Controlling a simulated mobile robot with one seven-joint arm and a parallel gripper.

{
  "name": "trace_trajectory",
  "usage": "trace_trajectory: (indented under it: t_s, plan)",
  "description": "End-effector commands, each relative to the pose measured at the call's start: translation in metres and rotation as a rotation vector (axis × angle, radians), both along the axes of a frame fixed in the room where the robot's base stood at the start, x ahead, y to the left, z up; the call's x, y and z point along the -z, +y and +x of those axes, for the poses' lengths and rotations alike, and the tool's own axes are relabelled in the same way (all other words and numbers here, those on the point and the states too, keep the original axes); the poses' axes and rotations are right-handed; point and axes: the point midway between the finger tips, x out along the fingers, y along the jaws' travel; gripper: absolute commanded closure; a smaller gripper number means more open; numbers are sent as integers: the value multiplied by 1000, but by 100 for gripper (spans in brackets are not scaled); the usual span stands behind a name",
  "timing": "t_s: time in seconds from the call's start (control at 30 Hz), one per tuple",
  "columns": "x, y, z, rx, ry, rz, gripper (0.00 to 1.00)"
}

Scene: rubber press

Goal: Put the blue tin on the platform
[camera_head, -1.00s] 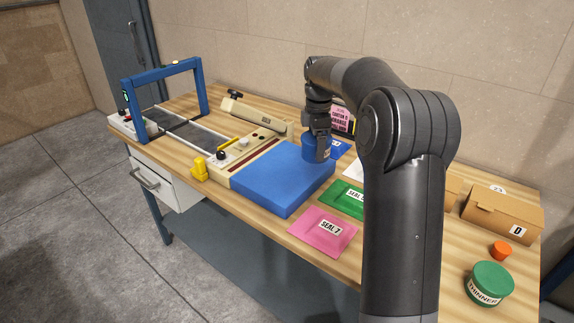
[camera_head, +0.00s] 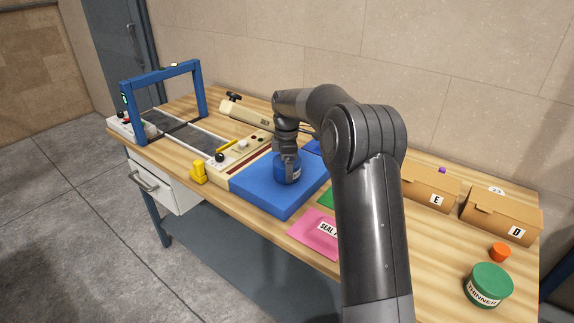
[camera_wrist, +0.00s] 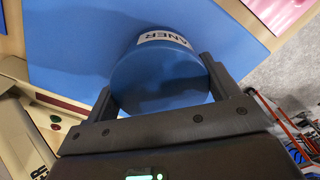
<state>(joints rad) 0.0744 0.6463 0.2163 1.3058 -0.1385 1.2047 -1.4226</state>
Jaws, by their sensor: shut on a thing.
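The blue tin (camera_head: 288,168) is in my gripper (camera_head: 288,162), over the middle of the blue platform (camera_head: 254,190). In the wrist view, the tin (camera_wrist: 160,75) lies between the two dark fingers of my gripper (camera_wrist: 160,92), and a white label ending in "ANER" shows on it. The tin looks upright. It is at or just above the platform's top; I cannot tell whether it touches. The platform (camera_wrist: 60,40) fills much of the wrist view behind the tin.
A cream press machine (camera_head: 245,150) stands left of the platform, with a yellow block (camera_head: 199,172) at the front edge. A pink seal packet (camera_head: 314,232) lies to the right. Boxes E (camera_head: 430,190) and D (camera_head: 500,217), an orange cap (camera_head: 500,252) and a green thinner tin (camera_head: 489,284) stand farther right.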

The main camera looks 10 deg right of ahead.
Motion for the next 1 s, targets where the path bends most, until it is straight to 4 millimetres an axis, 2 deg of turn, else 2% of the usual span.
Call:
trace_trajectory:
  t_s: [0.27,0.3,0.5,0.77,0.87,1.0]
  plan:
    - [1,0,0,0,-2,0,62]
    - [2,0,0,0,-1,0,16]
    - [2,0,0,0,-1,0,0]
    - [0,0,0,0,-1,0,0]
    - [-9,0,1,0,-4,0,0]
    - [-34,0,1,1,-5,0,0]
